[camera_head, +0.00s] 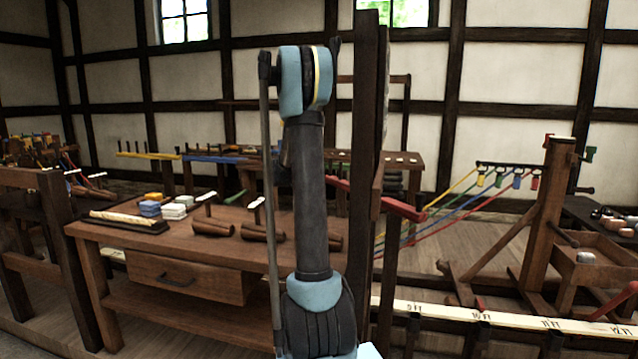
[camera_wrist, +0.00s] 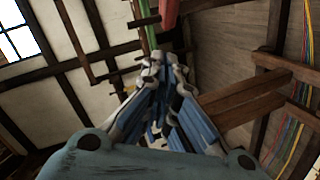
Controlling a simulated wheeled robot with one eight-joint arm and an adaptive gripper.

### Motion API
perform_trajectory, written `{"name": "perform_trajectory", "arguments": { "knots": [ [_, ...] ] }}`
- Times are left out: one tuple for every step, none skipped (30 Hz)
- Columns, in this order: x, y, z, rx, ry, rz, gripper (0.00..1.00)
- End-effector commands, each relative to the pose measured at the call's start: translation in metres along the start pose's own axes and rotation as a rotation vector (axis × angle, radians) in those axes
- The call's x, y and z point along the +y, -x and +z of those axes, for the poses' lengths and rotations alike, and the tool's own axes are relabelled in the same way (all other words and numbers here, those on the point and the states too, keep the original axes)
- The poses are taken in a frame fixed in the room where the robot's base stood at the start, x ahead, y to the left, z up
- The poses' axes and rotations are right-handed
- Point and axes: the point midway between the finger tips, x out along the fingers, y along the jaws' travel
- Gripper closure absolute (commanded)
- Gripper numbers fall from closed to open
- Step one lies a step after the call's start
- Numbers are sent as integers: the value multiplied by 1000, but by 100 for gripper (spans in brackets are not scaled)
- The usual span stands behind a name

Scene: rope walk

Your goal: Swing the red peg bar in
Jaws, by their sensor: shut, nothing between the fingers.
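The red peg bar (camera_head: 403,209) shows in the head view right of my arm. It sticks out toward the camera past a dark upright post, which hides part of its length. In the wrist view a red bar (camera_wrist: 170,14) is at the top, just beyond my fingertips, beside a green bar (camera_wrist: 148,30). My gripper (camera_wrist: 163,68) is shut and empty, with its tips below these bars in the picture. I cannot tell whether it touches either one. In the head view my arm hides the gripper.
A yellow bar (camera_head: 150,155) and a blue bar (camera_head: 205,159) stand behind the wooden workbench (camera_head: 240,250). The dark post (camera_head: 366,130) stands close right of my arm. Coloured strands run to a wooden stand (camera_head: 549,200) at right. A marked white rail (camera_head: 500,320) crosses the lower right.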

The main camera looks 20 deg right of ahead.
Motion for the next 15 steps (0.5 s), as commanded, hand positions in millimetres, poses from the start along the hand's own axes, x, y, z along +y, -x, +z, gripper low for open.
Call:
{"name": "perform_trajectory", "arguments": {
  "knots": [
    [-3,-17,-4,7,28,22,100],
    [-5,-25,-5,11,46,35,100],
    [-7,-36,-8,18,70,52,100],
    [-9,-44,-10,23,87,65,100],
    [-11,-52,-11,28,106,77,100],
    [-14,-63,-13,34,130,94,100],
    [-17,-72,-15,39,149,106,100],
    [-20,-79,-16,45,168,118,100],
    [-24,-90,-18,51,193,133,100],
    [-28,-98,-19,55,211,145,100],
    [-32,-105,-19,60,231,156,100],
    [-36,-115,-20,66,256,171,100],
    [-40,-122,-21,70,273,181,100],
    [-44,-128,-21,74,290,191,100],
    [-49,-136,-21,79,313,203,100]
  ]
}}
